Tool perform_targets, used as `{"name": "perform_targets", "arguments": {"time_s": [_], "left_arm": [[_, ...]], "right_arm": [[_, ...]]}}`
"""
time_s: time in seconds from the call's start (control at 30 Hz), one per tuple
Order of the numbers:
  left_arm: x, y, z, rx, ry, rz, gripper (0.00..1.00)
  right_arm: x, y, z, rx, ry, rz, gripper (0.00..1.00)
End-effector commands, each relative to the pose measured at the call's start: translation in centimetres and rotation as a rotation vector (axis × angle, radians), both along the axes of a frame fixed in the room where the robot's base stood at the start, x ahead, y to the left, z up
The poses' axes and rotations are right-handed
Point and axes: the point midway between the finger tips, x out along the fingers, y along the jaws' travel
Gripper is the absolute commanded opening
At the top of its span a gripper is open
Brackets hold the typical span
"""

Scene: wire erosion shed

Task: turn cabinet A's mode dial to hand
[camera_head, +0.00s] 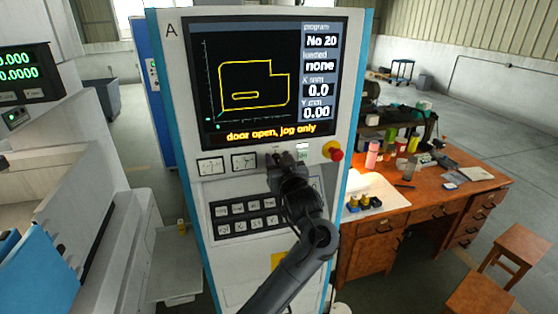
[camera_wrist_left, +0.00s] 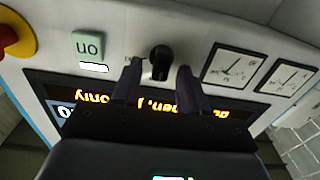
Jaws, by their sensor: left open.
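Cabinet A (camera_head: 183,85) stands upright with its screen (camera_head: 262,85) reading "door open, jog only". My left gripper (camera_head: 281,158) is open at the panel. In the left wrist view its fingertips (camera_wrist_left: 160,66) lie on either side of the dial. I cannot tell whether they touch it, and its pointer setting is not readable. My right gripper is not in view.
Two square gauges (camera_head: 228,164) sit left of the dial, and a red emergency button (camera_head: 332,151) on yellow sits right. A green "ON" button (camera_wrist_left: 88,45) is close to the dial. Button rows (camera_head: 247,216) lie below. A cluttered wooden desk (camera_head: 425,208) stands at right.

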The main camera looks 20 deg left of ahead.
Motion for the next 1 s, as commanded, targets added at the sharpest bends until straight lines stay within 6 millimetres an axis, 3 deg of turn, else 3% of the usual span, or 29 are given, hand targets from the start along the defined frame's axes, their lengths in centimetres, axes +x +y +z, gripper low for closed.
{"name": "perform_targets", "arguments": {"time_s": [0.07,0.37,0.67,1.0], "left_arm": [[0.0,0.0,0.0,0.000,0.000,0.000,0.44],[0.0,0.0,0.0,0.000,0.000,0.000,0.00],[0.0,0.0,0.3,0.025,0.018,0.000,0.00],[0.2,-0.3,0.7,0.188,0.136,-0.001,0.00]], "right_arm": [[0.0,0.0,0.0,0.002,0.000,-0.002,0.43],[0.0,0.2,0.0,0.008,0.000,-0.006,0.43],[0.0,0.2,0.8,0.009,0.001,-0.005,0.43],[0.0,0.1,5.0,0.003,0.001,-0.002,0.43]]}}
